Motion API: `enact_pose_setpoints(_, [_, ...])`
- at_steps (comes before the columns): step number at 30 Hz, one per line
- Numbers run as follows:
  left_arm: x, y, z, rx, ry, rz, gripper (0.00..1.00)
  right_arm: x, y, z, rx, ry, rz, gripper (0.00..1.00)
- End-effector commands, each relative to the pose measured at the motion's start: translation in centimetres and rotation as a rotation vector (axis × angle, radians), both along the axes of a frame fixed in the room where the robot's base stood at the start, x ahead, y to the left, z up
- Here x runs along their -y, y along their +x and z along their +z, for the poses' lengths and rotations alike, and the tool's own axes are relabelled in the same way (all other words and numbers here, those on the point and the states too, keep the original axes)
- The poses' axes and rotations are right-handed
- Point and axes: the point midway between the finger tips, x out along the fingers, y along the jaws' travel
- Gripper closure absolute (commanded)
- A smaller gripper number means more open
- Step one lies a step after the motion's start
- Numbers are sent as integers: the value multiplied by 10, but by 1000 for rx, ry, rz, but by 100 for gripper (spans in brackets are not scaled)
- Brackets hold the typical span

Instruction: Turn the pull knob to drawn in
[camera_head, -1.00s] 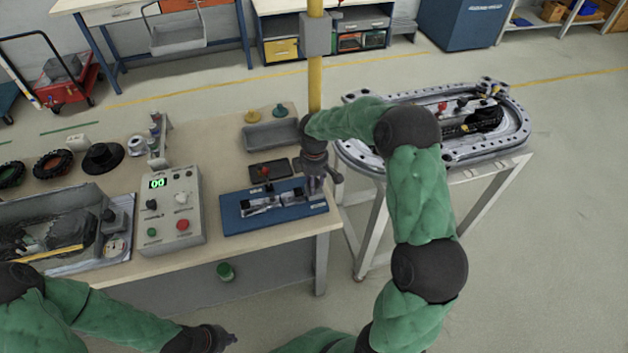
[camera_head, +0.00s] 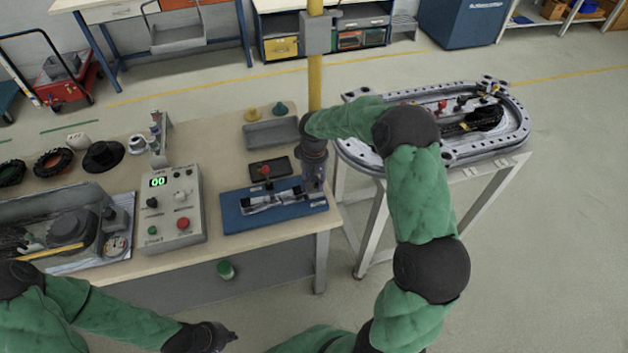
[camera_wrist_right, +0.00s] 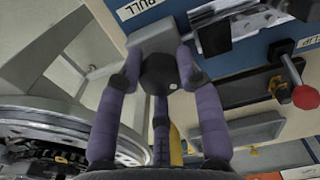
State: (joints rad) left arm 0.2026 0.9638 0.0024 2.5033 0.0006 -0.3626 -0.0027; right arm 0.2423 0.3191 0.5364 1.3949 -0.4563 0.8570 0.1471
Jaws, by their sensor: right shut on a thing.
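The blue fixture (camera_head: 240,222) lies at the right end of the workbench, with a silver clamp-like mechanism on top. My right gripper (camera_head: 315,188) is above its right end, pointing down. In the right wrist view, the black round pull knob (camera_wrist_right: 160,75) with a white dot sits on a grey block, beside a "PULL" label. The purple fingers of my right gripper (camera_wrist_right: 163,82) are shut around the knob. In the head view the gripper hides the knob. My left gripper (camera_head: 228,338) hangs in front of the bench, empty; its finger opening is too small to read.
A grey control box (camera_head: 173,212) with a green "00" display stands left of the fixture. A red-knobbed lever (camera_head: 265,170) is behind it, with a grey tray (camera_head: 270,134) farther back. A yellow post (camera_head: 315,80) rises at the bench's back right. The ring track (camera_head: 455,158) stands right.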

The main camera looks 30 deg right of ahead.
Motion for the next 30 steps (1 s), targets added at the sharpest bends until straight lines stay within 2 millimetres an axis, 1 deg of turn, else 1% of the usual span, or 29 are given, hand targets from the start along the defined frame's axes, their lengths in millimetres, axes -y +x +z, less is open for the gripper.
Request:
enact_pose_setpoints(18, [0,0,-7,0,0,0,100,-1,-1,-1,-2,0,-562,96])
enact_pose_setpoints(24, [0,0,-8,0,0,0,100,-1,-1,-1,-3,1,-695,96])
enact_pose_setpoints(30, [0,0,-9,0,0,0,100,-1,-1,-1,-3,1,-780,96])
